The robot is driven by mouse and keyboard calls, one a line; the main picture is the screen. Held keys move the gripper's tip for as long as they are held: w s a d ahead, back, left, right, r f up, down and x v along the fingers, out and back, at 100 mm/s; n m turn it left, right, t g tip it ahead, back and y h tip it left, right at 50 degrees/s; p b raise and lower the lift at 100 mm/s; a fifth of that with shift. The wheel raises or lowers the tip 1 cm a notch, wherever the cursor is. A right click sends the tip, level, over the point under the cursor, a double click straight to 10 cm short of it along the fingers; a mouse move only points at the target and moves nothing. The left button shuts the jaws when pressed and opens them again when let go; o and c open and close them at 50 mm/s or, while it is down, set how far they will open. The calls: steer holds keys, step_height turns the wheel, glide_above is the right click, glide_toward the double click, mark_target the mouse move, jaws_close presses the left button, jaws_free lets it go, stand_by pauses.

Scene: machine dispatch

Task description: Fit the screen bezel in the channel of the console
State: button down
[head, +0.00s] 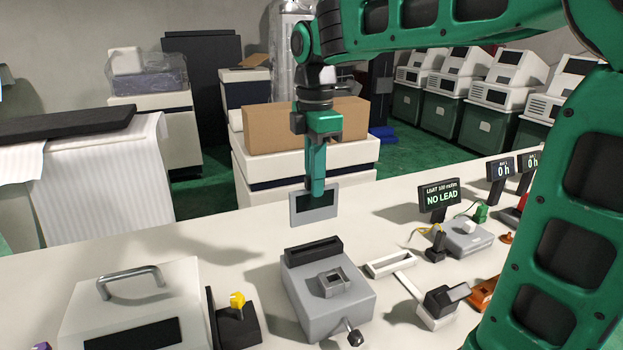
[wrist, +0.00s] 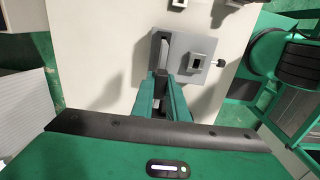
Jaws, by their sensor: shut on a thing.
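The screen bezel (head: 314,205) is a light grey upright plate with a dark window, in the head view. My gripper (head: 316,188) is shut on its upper part and points down, holding it in the air. The console (head: 335,300) is a grey block on the bench with a black raised channel (head: 313,250) along its far edge. In the head view the bezel appears above and behind the channel, apart from it. In the wrist view my gripper (wrist: 162,98) is over the console (wrist: 203,72); the fingers partly hide the bezel and channel.
A white box with a metal handle (head: 128,282) and a black stand with a yellow knob (head: 237,301) are left of the console. A white frame (head: 390,264), a black-and-white device (head: 438,308) and a NO LEAD display (head: 440,195) are to its right.

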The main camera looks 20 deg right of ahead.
mark_target(315, 222)
steer(key=shift+f, duration=0.1)
steer(key=shift+s+f, duration=0.1)
steer(key=shift+f, duration=2.7)
steer(key=shift+f, duration=2)
steer(key=c, duration=1.7)
jaws_free()
steer(key=shift+o, duration=0.2)
steer(key=shift+r, duration=0.1)
step_height(315, 222, up, 10)
steer(key=shift+r, duration=0.25)
